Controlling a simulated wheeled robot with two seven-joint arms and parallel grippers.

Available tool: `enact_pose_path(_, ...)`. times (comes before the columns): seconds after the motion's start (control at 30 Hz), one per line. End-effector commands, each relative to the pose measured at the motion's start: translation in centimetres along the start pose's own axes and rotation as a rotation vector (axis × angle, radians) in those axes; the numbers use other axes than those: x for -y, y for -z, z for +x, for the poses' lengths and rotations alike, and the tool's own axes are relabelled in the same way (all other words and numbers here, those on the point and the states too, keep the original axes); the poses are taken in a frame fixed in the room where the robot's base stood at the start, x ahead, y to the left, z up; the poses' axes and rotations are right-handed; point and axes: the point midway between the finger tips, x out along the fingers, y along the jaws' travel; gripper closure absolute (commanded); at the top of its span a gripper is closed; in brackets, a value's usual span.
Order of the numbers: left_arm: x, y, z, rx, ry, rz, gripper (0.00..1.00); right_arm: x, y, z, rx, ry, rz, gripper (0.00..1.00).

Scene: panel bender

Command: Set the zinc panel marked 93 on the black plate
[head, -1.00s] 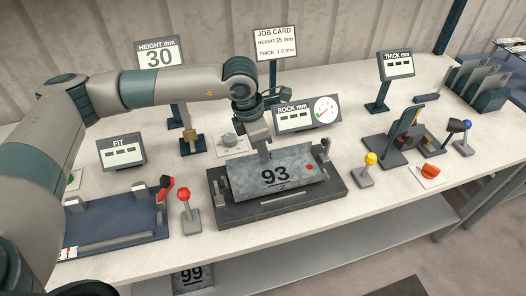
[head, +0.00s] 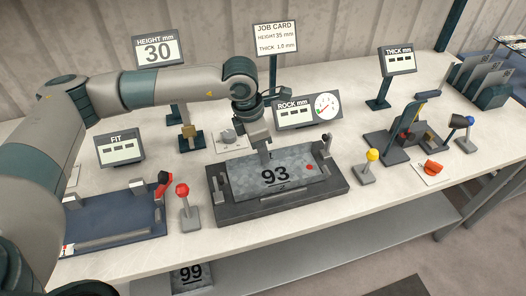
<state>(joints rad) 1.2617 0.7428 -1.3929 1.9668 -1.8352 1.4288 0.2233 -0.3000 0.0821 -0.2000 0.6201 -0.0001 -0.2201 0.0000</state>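The grey zinc panel marked 93 (head: 243,178) lies over the black plate (head: 285,208) in the middle of the bench, looking flat or nearly so. The plate's dark rim shows in front and at the right. My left gripper (head: 266,157) reaches down to the panel's back edge, with its fingers closed at that edge; the fingertips are small and partly hidden. A small red mark shows near the panel's right end. My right gripper is out of view.
A red-knobbed lever (head: 183,190) stands left of the plate, and a yellow-knobbed lever (head: 372,156) at its right. A small dark clamp (head: 326,148) stands at the plate's right end. The blue fixture (head: 110,222) is at left. A panel marked 99 (head: 192,277) is below the bench.

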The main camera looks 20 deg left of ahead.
Motion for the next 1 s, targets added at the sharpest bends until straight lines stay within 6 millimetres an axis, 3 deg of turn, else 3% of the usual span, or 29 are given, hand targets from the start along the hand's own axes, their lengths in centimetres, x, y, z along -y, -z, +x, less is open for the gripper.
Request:
enact_pose_path(0.3, 0.0, 0.0, 0.0, 0.001, 0.0, 0.0, 1.0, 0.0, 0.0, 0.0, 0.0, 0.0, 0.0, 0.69)
enact_pose_path(0.4, 0.0, 0.0, 0.0, 0.001, 0.0, 0.0, 0.76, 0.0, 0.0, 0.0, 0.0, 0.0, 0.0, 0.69)
enact_pose_path(0.77, 0.0, 0.0, -0.1, 0.0, 0.0, 0.0, 0.76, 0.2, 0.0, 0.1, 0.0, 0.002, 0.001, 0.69)
enact_pose_path(1.0, -0.1, 0.0, -1.6, 0.001, -0.001, -0.001, 0.76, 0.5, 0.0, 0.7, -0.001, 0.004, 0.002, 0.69)
